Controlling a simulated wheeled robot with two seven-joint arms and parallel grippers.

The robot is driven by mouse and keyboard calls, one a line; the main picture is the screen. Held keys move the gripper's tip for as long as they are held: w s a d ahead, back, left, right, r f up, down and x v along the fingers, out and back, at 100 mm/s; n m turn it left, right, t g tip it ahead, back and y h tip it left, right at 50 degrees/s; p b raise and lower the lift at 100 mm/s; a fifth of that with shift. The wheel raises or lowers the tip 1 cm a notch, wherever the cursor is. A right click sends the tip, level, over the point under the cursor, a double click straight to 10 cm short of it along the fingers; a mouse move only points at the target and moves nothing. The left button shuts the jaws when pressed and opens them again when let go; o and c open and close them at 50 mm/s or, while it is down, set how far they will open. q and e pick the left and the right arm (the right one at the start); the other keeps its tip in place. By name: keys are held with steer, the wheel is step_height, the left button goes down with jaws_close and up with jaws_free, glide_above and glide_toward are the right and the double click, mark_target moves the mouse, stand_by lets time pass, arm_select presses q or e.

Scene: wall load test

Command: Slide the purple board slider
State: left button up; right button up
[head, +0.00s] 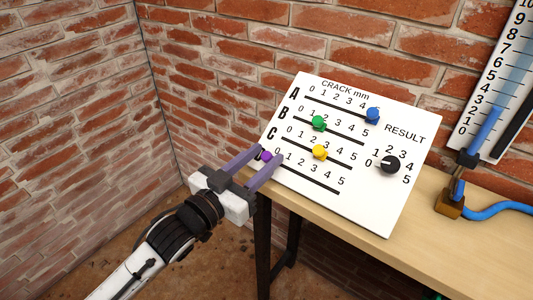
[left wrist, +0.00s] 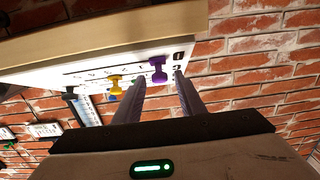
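The purple slider (head: 266,156) sits at the left, 0 end of the bottom row of the white board (head: 390,215). In the left wrist view the purple slider (left wrist: 158,70) shows as a spool-shaped knob between and beyond my finger ends. My left gripper (head: 270,153) is open, its two purple-grey fingers on either side of the slider in the head view. I cannot tell whether either finger touches it. The left fingers (left wrist: 160,78) also show apart in the left wrist view. My right gripper is not in view.
Green (head: 319,123), yellow (head: 319,152) and blue (head: 372,116) sliders sit on the rows above. A black result knob (head: 390,165) is at the board's right. The board leans on a wooden table (head: 460,255). A blue-tubed gauge (head: 490,100) hangs on the brick wall.

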arm_select(q)
steer(key=shift+x, duration=0.95)
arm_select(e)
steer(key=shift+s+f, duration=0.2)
arm_select(q)
steer(key=shift+c, duration=0.5)
